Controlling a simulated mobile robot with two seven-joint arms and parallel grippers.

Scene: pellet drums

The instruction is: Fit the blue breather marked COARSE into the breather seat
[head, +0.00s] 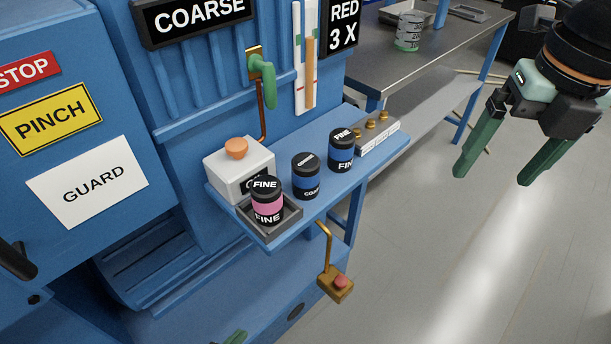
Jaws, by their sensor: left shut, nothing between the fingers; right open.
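The blue breather marked COARSE (306,178) has a black top and base and stands upright on the blue shelf, in the middle of a row. A blue breather marked FINE (341,152) stands to its right. A pink breather marked FINE (268,204) stands to its left in a square grey tray (289,221). I cannot tell which part is the breather seat. My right gripper (490,178) is open and empty above the floor, right of the shelf. Only green fingertips of my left gripper (235,338) show at the bottom edge, shut and well below the shelf.
A white box (232,172) with an orange knob stands behind the tray. A block with brass knobs (379,134) lies at the shelf's right end. A green lever (265,72) is on the blue machine. A pendant with a red button (338,284) hangs below the shelf.

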